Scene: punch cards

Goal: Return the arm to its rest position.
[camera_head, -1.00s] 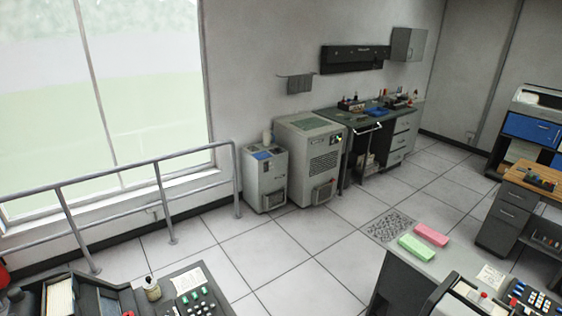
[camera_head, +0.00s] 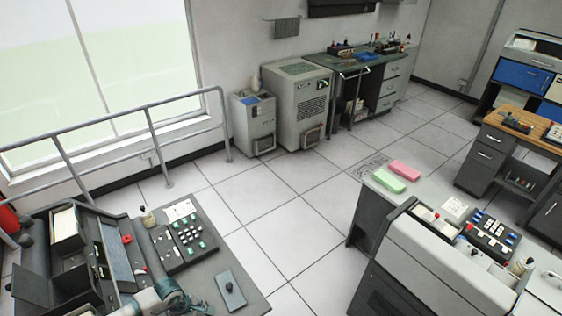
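A grey-teal jointed part of what looks like my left arm shows at the bottom edge, left of the middle, in front of the left console (camera_head: 215,275). No gripper fingers can be made out there. My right arm and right gripper are not in view. No held object is visible.
The left console carries buttons and a card machine (camera_head: 65,232). On the right, a grey desk (camera_head: 420,205) bears pink (camera_head: 405,170) and green (camera_head: 389,181) blocks and controls. Tiled floor (camera_head: 270,205) lies free between them. A railing (camera_head: 150,122) runs along the window.

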